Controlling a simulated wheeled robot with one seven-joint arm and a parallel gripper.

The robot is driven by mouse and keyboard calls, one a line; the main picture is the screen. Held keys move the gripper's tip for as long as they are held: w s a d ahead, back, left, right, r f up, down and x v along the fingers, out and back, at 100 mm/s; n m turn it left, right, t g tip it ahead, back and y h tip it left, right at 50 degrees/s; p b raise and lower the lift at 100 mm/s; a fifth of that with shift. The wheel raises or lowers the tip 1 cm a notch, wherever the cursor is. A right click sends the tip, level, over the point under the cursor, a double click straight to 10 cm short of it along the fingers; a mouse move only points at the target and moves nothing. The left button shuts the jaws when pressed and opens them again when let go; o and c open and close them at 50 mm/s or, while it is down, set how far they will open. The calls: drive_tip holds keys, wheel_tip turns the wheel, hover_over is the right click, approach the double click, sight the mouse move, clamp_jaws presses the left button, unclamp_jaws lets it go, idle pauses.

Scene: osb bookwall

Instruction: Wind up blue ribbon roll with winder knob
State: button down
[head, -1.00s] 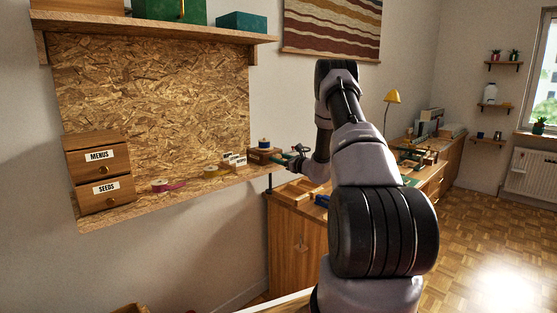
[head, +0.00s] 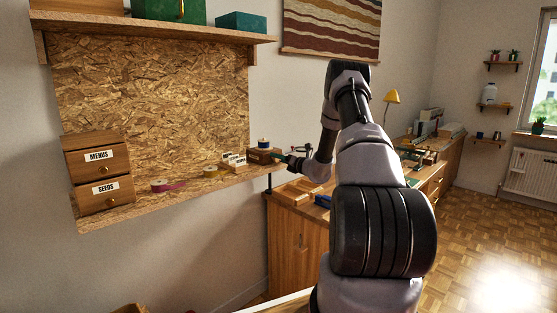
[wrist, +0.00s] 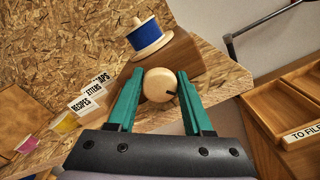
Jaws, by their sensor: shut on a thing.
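The blue ribbon roll (wrist: 145,36) sits on a pale spool on top of a wooden winder box (wrist: 177,60) at the right end of the shelf; in the head view the roll (head: 263,143) is small. The round pale winder knob (wrist: 159,85), with a dark mark on its right side, is on the box's near face. My gripper (wrist: 157,88) is shut on the knob, one green finger on each side. In the head view my gripper (head: 290,160) is small and partly hidden by my arm.
Left of the winder on the OSB shelf (head: 150,207) are label cards (head: 234,159), a yellow roll (head: 210,171), a pink roll (head: 163,185) and drawers (head: 98,170). A wooden tray (wrist: 285,110) marked "TO FILE" lies lower right. A dark metal bar (wrist: 262,22) runs nearby.

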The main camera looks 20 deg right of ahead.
drive_tip(key=shift+f+m, duration=0.1)
drive_tip(key=shift+m, duration=0.3)
drive_tip(key=shift+c, duration=1.5)
unclamp_jaws()
drive_tip(key=v, duration=1.1)
drive_tip(key=shift+w, duration=0.1)
